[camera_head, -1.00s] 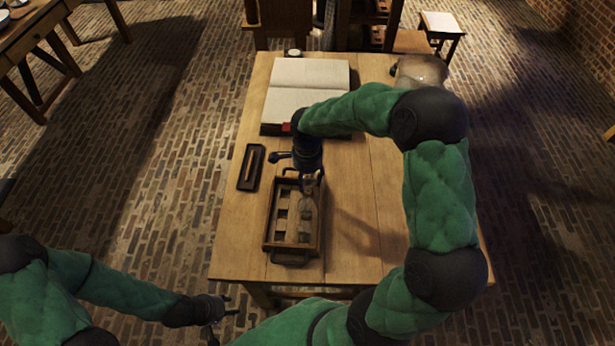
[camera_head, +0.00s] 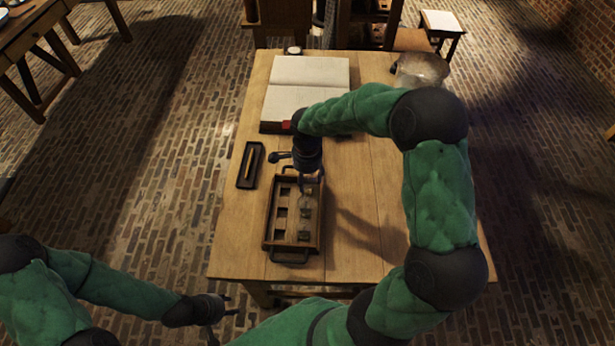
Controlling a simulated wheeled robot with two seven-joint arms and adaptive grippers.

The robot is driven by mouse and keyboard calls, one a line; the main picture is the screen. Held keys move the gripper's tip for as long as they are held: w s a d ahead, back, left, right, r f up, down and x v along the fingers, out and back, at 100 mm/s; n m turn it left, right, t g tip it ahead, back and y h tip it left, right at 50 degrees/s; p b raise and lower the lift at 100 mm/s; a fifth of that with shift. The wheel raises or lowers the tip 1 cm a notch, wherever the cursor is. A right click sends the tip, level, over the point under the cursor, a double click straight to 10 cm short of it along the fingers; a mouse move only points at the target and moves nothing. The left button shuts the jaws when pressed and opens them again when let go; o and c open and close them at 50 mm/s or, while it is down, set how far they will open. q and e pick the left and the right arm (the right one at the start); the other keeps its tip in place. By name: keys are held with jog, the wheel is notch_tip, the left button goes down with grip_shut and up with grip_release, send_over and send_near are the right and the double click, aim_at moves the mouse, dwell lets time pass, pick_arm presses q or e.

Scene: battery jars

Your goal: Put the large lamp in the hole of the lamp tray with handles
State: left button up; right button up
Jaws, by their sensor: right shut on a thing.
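The lamp tray with handles (camera_head: 268,225) is a dark wooden box on the front half of the table, with a handle at its near and far ends. Its left side shows several square holes in a row. My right gripper (camera_head: 311,188) points down over the tray's far right part. It is shut on a clear glass piece that looks like the large lamp (camera_head: 306,202), which is faint against the tray. Whether the lamp's base is inside a hole I cannot tell. My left gripper (camera_head: 232,306) is open and empty, off the table's near left edge.
An open book (camera_head: 305,75) lies at the back of the table. A small dark tray (camera_head: 250,166) lies left of the lamp tray. A glass jar (camera_head: 422,69) stands at the back right. The table right of the lamp tray is clear beneath my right arm.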

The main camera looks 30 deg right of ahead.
jog(key=shift+f+b, duration=0.35)
jog(key=shift+f, duration=0.15)
jog(key=o, duration=1.3)
jog(key=shift+o, duration=0.2)
notch_tip(320, 180, up, 12)
jog(key=shift+r, duration=0.1)
